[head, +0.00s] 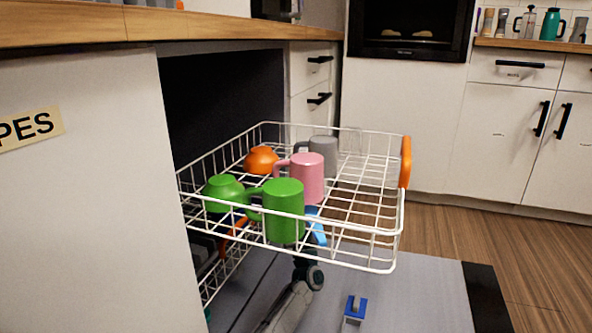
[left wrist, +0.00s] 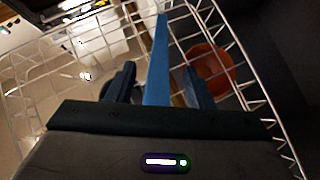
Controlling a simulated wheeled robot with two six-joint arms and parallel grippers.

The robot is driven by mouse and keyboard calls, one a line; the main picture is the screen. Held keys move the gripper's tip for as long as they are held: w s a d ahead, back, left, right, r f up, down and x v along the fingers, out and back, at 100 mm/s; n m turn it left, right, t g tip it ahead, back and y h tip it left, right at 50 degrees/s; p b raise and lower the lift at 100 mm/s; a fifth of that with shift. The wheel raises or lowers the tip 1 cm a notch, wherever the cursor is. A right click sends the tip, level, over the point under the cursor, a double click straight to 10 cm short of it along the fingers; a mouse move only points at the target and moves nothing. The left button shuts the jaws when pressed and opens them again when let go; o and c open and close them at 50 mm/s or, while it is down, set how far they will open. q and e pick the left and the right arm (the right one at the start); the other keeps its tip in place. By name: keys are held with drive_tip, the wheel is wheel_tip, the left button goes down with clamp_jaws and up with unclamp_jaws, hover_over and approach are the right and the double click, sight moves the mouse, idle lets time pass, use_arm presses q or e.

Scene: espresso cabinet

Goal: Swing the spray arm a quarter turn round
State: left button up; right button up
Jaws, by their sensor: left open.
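The blue spray arm (head: 317,226) shows under the wire dish rack (head: 398,235), partly hidden by the mugs and wires. In the left wrist view the spray arm (left wrist: 158,62) is a long blue bar running up the picture between my two dark fingers. My left gripper (left wrist: 157,78) is open, with one finger on each side of the bar and a gap visible on the left side. In the head view my left gripper (head: 308,268) is below the rack's near side, its fingers largely hidden. My right gripper is not in view.
The rack holds a green mug (head: 284,211), a green cup (head: 223,190), a pink mug (head: 308,178), a grey mug (head: 324,154) and an orange bowl (head: 261,160). An orange handle (head: 405,162) is on its right end. The grey open door (head: 420,290) lies below.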

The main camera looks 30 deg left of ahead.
use_arm(q)
drive_tip(key=b+x, duration=0.3)
drive_tip(key=x, duration=0.7)
drive_tip(key=shift+s, duration=0.1)
drive_tip(key=shift+w+a+r, duration=0.15)
drive_tip(key=shift+w+r, duration=0.05)
drive_tip(key=shift+r, duration=0.2)
clamp_jaws()
